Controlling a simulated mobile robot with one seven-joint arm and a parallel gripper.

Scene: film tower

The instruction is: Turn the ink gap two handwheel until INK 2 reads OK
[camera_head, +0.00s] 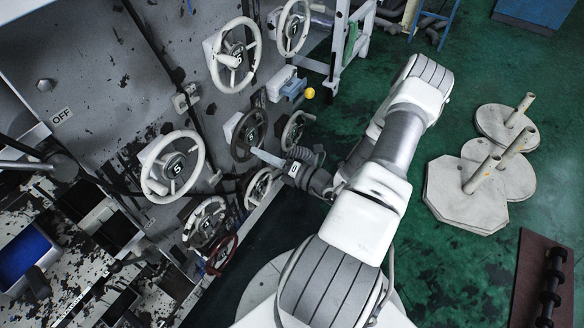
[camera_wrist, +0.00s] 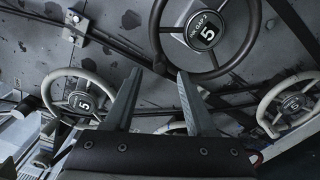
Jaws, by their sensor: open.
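The ink gap two handwheel (camera_head: 249,135) is a dark wheel on the grey machine panel, among paler wheels. In the wrist view the same handwheel (camera_wrist: 204,30) fills the top right, its hub lettered like "INK GAP 2" with a large 5. My gripper (camera_head: 257,152) is at the lower right of that wheel in the head view. The tips appear just below and left of the rim; contact cannot be told. No INK 2 reading is visible.
White handwheels surround it: one at left (camera_head: 172,166), one above (camera_head: 232,57), one below (camera_head: 259,187). A red wheel (camera_head: 221,254) sits lower. A yellow knob (camera_head: 309,92) juts out above my gripper. Pale weighted stands (camera_head: 461,205) are on the green floor at right.

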